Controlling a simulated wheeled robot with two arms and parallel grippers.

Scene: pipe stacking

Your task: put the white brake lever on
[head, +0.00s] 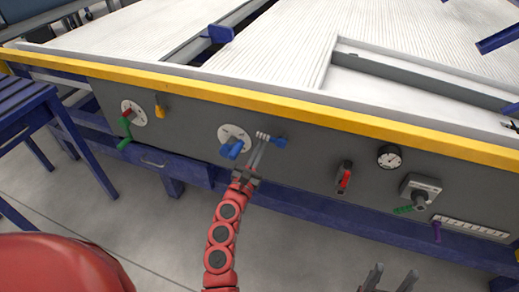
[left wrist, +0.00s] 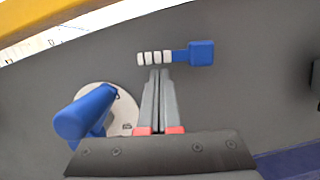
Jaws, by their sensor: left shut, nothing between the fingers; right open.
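A row of small white segments (head: 263,135) sits on the grey panel, joined on its right to a blue block (head: 281,142). The white segments also show in the left wrist view (left wrist: 154,57), with the blue block (left wrist: 201,53) beside them. I cannot tell if this white piece is the brake lever. My left gripper (head: 261,144) is shut and empty. In the left wrist view its fingertips (left wrist: 160,72) are just below the right part of the white segments, and contact is unclear. My right gripper (head: 388,278) is open at the bottom edge, away from the panel.
A blue crank (head: 232,149) on a white disc is left of my left fingers. Further left are a green crank (head: 124,131) and a yellow knob (head: 159,111).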

